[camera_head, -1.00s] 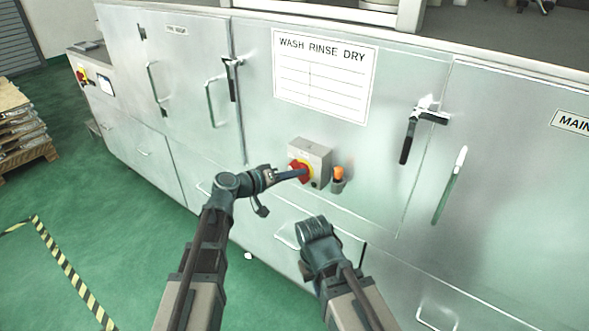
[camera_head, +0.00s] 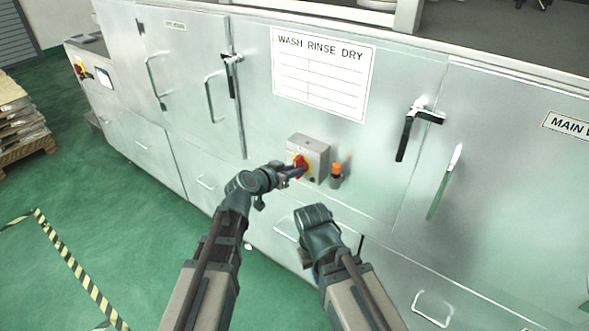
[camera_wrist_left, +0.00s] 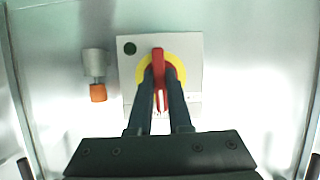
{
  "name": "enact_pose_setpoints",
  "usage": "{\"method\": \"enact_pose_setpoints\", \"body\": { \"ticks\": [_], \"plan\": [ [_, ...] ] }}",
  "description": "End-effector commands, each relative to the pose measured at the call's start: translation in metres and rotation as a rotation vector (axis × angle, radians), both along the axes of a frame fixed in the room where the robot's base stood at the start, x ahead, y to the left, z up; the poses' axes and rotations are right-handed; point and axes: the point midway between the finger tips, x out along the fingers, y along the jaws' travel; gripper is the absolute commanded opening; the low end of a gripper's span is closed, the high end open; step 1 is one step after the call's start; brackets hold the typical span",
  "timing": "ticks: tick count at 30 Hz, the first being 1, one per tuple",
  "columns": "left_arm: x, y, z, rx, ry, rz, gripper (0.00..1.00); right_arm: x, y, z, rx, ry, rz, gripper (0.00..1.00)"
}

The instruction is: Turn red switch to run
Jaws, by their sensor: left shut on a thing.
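The red switch (camera_head: 301,168) is a rotary handle on a yellow disc, on a grey box fixed to the cabinet front. In the left wrist view the red handle (camera_wrist_left: 158,68) stands upright in the picture, over the yellow disc (camera_wrist_left: 178,72). My left gripper (camera_head: 292,172) is at the switch, shut on the red handle. In the left wrist view its two dark fingers (camera_wrist_left: 161,88) lie on either side of the handle. My right gripper (camera_head: 314,218) is apart from the box, lower right of the left one; its fingers are hidden from view.
An orange-topped lamp (camera_head: 337,172) sits just right of the box. A black-handled latch (camera_head: 405,137) and a pale handle (camera_head: 445,180) stick out further right. A "WASH RINSE DRY" sign (camera_head: 318,85) is above. Green floor (camera_head: 120,240) is open at left.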

Motion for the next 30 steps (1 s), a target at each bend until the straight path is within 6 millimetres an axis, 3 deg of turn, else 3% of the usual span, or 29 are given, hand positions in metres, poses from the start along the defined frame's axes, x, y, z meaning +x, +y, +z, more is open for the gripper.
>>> {"method": "enact_pose_setpoints", "body": {
  "ticks": [21,22,26,30],
  "plan": [
    [-0.0018,-0.0006,-0.0008,0.054,-0.033,-0.004,0.0,0.0,0.0,0.0004,0.0,0.0,0.0,0.0],
    [-0.0018,-0.0006,-0.0007,0.054,-0.033,-0.004,0.23,0.0,0.0,0.0004,0.0,0.0,0.0,0.0],
    [-0.0013,-0.0006,-0.0004,0.052,-0.033,-0.003,0.46,0.0,0.0,0.0004,0.0,0.0,0.0,0.0],
    [-0.001,-0.0005,-0.0001,0.051,-0.033,-0.002,0.47,0.0,0.0,0.0005,0.0,0.0,0.0,0.0]
  ]
}}
